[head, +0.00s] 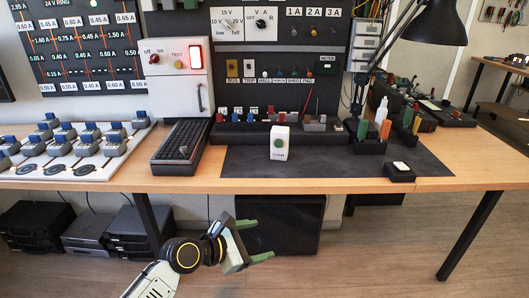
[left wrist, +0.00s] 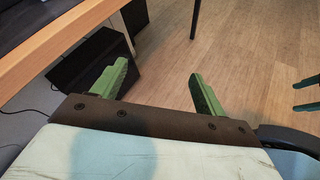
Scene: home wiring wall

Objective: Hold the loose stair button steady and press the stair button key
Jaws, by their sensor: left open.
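In the head view, a white box with a round green key and a small label, which looks like the stair button (head: 279,143), stands upright on the dark mat on the table. Its green key (head: 279,143) faces me. My left gripper (head: 266,240) is below and in front of the table edge, apart from the button, with its green fingers spread and nothing between them. In the left wrist view my left gripper (left wrist: 158,85) is open and empty over the floor. The button does not show in the left wrist view. My right gripper cannot be made out in the head view.
The dark mat (head: 340,160) has free room around the button. A black keyboard-like tray (head: 180,142) lies to the left, and a small black block with a white top (head: 400,171) to the right. A desk lamp (head: 425,22) overhangs the right side. The table edge (left wrist: 50,60) is close to my left gripper.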

